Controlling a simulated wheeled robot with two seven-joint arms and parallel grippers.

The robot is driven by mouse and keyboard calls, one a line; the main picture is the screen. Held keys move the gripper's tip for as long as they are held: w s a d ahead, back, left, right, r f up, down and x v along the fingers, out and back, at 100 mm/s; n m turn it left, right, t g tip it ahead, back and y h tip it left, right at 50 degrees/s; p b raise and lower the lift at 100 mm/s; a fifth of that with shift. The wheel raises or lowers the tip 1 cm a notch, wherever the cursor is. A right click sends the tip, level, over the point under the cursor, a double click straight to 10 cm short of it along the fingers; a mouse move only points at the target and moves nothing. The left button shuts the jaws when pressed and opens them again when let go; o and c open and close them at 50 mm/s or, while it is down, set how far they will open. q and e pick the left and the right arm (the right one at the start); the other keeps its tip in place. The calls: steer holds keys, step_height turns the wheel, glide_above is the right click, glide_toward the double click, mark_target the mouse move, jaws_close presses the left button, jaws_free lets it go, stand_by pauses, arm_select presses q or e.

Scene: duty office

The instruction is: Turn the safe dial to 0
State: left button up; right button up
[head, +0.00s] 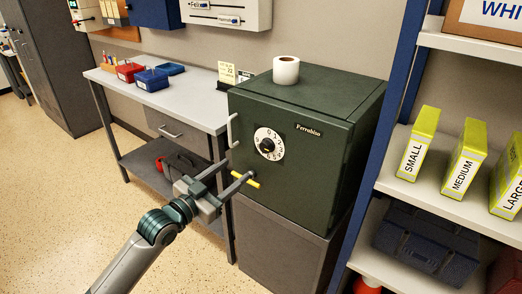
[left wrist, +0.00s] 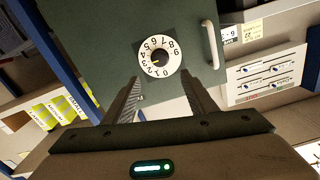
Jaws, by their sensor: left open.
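My right gripper is out of view.
A toilet roll (head: 286,70) stands on the safe. A grey desk (head: 190,104) with red and blue bins is at left. A blue-framed shelf (head: 440,195) with yellow boxes stands close at right. The space before the safe door is free apart from my arm.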

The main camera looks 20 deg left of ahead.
mark_target(264, 148)
arm_select(q)
steer(key=p+x, duration=0.1)
steer(key=x, duration=1.2)
steer(key=shift+w, duration=0.25)
steer(key=shift+w+d, duration=0.15)
steer(key=shift+w, duration=0.15)
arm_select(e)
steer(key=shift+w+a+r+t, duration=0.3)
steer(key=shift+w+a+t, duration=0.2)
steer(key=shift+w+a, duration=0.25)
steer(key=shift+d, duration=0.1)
arm_select(q)
steer(key=c, duration=1.1)
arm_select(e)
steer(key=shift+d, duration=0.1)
